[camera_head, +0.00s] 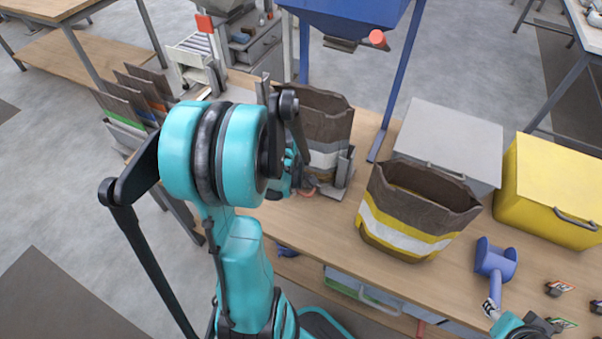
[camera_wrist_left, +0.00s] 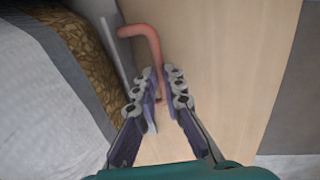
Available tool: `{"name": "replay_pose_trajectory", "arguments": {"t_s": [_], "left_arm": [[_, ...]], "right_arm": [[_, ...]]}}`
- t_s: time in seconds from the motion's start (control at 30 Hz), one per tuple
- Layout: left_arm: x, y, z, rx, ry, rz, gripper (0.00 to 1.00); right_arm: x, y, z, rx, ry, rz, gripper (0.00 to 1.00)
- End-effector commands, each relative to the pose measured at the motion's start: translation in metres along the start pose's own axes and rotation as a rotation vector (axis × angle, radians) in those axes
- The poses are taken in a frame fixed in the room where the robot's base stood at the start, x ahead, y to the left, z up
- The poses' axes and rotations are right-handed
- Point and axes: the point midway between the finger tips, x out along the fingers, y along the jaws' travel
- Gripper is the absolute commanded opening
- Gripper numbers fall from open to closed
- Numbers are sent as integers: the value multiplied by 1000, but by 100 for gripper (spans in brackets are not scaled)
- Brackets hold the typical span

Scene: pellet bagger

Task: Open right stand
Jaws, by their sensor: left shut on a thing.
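The right stand (camera_head: 344,174) is a grey metal frame at the foot of a brown, grey and white bag (camera_head: 322,118) under the blue hopper. A red bent handle (camera_wrist_left: 150,42) of the stand shows in the left wrist view. My left gripper (camera_wrist_left: 160,98) is shut on the handle's lower end, beside the bag. In the head view my left gripper (camera_head: 303,182) is partly hidden behind my teal wrist. My right gripper (camera_head: 491,306) is at the lower right, beside a blue scoop (camera_head: 495,260); I cannot tell whether its fingers are closed.
An open brown bag with yellow and white bands (camera_head: 415,212) stands on the wooden bench. Behind it are a grey box (camera_head: 450,140) and a yellow box (camera_head: 550,185). The blue hopper (camera_head: 350,18) and its legs rise at the back. Small tags lie at the bench's right.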

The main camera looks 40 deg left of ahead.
Motion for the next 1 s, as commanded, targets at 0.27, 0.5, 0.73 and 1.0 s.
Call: {"name": "replay_pose_trajectory", "arguments": {"t_s": [0.27, 0.5, 0.73, 1.0], "left_arm": [[-7, -39, -1, -1, 0, -1, 0], [-10, -55, -1, -1, 0, -1, 0], [-11, -59, -1, 0, 0, -1, 0], [-11, -58, -1, 0, 0, -1, 0]], "right_arm": [[-1, 0, -1, 0, 0, 0, 40], [-2, 0, -1, 0, 0, 0, 40], [-2, 0, -1, 0, 0, 0, 40], [-2, 0, -1, 0, 0, 0, 40]]}}
